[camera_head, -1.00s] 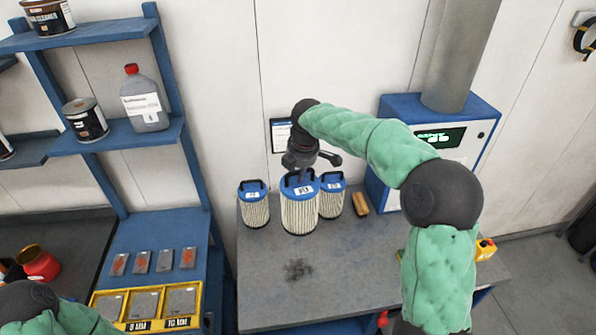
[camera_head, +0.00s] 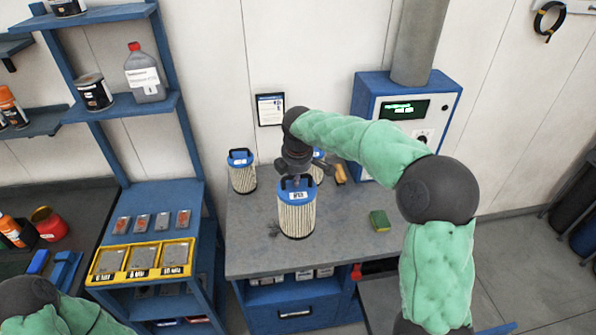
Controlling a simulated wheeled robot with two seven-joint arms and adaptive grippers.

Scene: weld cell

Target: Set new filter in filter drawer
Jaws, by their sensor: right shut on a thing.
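My right gripper (camera_head: 295,178) is shut on the handle of a blue-topped pleated filter (camera_head: 297,216), which is upright over the grey workbench; whether its base touches the top I cannot tell. A second filter (camera_head: 242,175) stands at the bench's back left. A third filter (camera_head: 319,160) stands behind my right gripper, mostly hidden. The blue and white filter unit (camera_head: 407,112) with a green display stands at the back right; its lower part is hidden by my right arm. Of my left arm only a dark joint and green sleeve show at the bottom left; its gripper is out of view.
A yellow and green sponge (camera_head: 380,221) lies on the grey workbench (camera_head: 252,258), right of the held filter. A brush (camera_head: 341,174) lies at the back. A blue drawer (camera_head: 294,312) is under the bench. A yellow tray (camera_head: 142,260) sits on the left stand.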

